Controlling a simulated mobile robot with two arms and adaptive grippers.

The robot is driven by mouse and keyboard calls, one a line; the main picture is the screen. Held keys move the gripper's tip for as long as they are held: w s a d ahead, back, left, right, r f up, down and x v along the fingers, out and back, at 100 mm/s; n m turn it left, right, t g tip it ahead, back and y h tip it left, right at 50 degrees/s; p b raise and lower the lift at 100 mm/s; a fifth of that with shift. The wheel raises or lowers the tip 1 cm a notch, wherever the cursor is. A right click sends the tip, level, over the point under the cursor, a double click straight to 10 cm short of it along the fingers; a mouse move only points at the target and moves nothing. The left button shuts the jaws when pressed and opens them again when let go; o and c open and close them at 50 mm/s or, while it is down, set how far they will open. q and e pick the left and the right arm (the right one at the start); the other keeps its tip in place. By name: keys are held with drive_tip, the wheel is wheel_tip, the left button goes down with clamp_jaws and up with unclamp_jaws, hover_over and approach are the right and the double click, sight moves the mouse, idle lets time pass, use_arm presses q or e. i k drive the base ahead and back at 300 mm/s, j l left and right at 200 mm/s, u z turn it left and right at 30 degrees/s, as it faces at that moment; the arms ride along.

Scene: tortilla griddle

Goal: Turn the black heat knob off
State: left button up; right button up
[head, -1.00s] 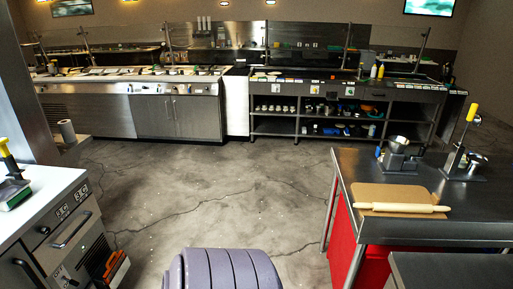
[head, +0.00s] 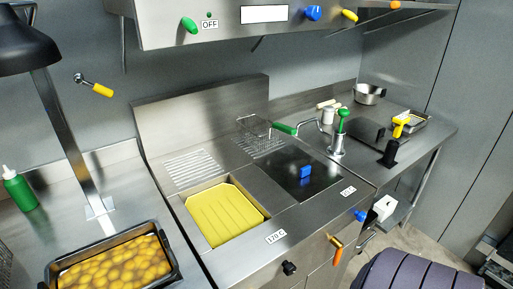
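A small black knob (head: 289,268) sits on the front face of the steel cooking counter (head: 335,218), low in the head view and right of centre. It is below a label reading what looks like 170 C. Its exact turn position is too small to tell.
An orange handle (head: 336,250) and a blue knob (head: 360,215) are right of it on the same front. Above are a yellow-filled basin (head: 226,214) and a wire basket with a green handle (head: 285,128). A tray of yellow pieces (head: 112,265) stands left.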

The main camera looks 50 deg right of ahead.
sight(290, 268)
drive_tip(key=z, duration=1.35)
drive_tip(key=l, duration=0.3)
drive_tip(key=u, duration=0.05)
